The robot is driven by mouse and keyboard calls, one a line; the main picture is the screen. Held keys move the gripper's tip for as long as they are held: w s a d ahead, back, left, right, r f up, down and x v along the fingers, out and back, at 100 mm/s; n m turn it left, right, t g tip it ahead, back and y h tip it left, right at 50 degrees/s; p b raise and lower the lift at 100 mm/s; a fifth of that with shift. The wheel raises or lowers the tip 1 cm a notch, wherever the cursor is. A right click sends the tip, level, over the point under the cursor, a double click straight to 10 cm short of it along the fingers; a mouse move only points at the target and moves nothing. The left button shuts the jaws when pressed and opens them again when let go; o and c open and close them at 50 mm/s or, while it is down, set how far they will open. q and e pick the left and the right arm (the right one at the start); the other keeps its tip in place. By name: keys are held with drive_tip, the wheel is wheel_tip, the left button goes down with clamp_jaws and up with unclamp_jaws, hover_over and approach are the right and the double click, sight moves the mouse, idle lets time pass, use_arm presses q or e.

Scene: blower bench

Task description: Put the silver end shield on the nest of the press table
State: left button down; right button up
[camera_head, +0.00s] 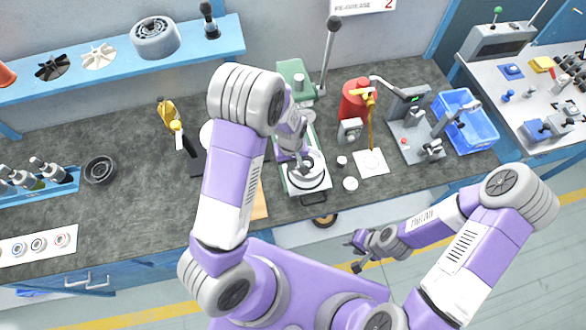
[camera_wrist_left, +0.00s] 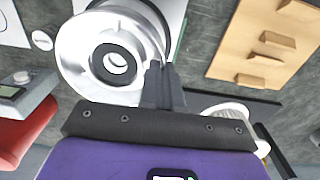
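The silver end shield (camera_head: 307,172) is a round, stepped metal piece with a dark ring around its central hole. In the head view it is over the pale press table (camera_head: 296,188), below the green press (camera_head: 293,75). It fills the upper left of the left wrist view (camera_wrist_left: 80,50). My left gripper (camera_wrist_left: 162,68) has its fingers close together at the shield's rim and seems shut on it. The nest is hidden under the shield; I cannot tell whether the shield is seated or just above it. My right gripper (camera_head: 353,254) is open and empty, in front of the bench.
A blue crate (camera_head: 478,135) is farther right. A wooden rack (camera_wrist_left: 265,40) is beside the press.

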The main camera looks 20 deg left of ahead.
use_arm(q)
wheel_tip(320, 180, down, 3)
drive_tip(key=shift+f, duration=0.4)
drive_tip(key=shift+f, duration=0.1)
drive_tip(key=c, duration=1.4)
unclamp_jaws()
drive_tip(key=shift+o, duration=0.2)
